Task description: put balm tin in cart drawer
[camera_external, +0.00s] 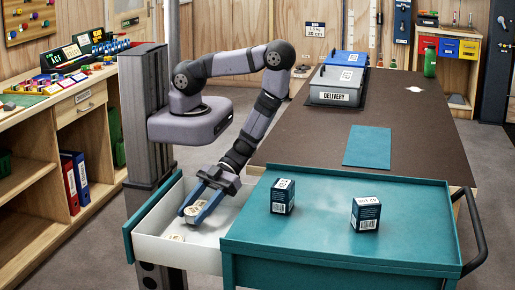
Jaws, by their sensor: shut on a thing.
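The balm tin (194,209) is a small pale, round-looking thing between the fingertips of my gripper (198,205). My gripper has blue fingers and is shut on the tin. It points down inside the open white cart drawer (172,250), below the level of the drawer's rim. The drawer is pulled out to the left of the teal cart (340,257). I cannot tell whether the tin touches the drawer floor. Another small pale thing (177,238) lies in the drawer near its front wall.
Two dark labelled boxes, one at the left (283,196) and one at the right (366,212), stand on the cart top. A brown table (400,120) behind holds a grey DELIVERY box (336,86), a teal mat (376,146) and a green bottle (430,62). Wooden shelving (40,190) is at left.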

